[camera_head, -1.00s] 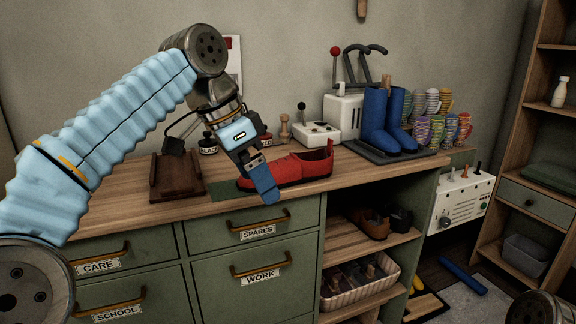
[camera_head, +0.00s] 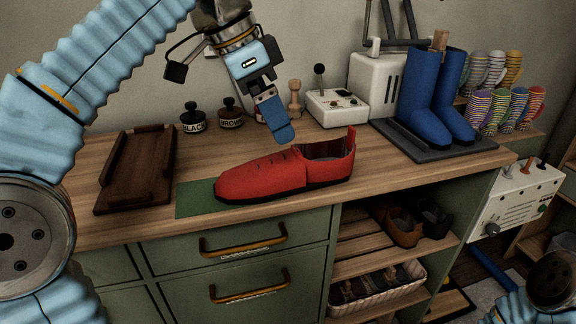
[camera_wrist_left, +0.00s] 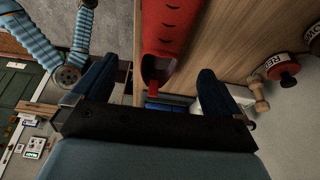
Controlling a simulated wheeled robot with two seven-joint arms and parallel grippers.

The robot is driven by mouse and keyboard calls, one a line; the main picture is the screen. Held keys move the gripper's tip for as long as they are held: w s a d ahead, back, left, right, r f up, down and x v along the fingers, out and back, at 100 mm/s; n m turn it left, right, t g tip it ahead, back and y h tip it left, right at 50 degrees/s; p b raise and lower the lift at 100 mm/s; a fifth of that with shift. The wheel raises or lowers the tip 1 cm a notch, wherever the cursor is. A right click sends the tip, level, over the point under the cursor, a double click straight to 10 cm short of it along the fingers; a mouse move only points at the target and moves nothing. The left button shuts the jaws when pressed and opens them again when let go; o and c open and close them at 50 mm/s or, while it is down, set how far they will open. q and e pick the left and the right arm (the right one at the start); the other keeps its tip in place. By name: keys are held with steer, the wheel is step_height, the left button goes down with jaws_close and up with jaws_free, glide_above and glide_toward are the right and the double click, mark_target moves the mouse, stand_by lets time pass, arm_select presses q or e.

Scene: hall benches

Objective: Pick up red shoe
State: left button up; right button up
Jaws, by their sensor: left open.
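The red shoe (camera_head: 270,176) lies on the wooden bench top, its toe to the left over a green mat (camera_head: 196,198) and its opening to the right. My left gripper (camera_head: 280,132) hangs above and behind the middle of the shoe, apart from it, with its blue fingers pointing down. In the left wrist view the two blue fingers stand wide apart and empty, and the red shoe (camera_wrist_left: 168,30) shows between and beyond them. Part of my right arm shows at the bottom right of the head view, but its gripper is out of view.
A brown wooden tray (camera_head: 136,170) is left of the shoe. Polish jars (camera_head: 193,118), a wooden stamp (camera_head: 295,98) and a white control box (camera_head: 337,108) stand behind. Blue boots (camera_head: 432,95) on a dark mat stand to the right. The bench front edge is clear.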

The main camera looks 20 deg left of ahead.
mark_target(292, 153)
arm_select(q)
steer(key=x, duration=1.1)
steer(key=shift+w+a, duration=0.2)
steer(key=shift+c, duration=0.2)
steer(key=c, duration=1.1)
steer(key=shift+o, duration=0.2)
steer(key=shift+r, duration=0.15)
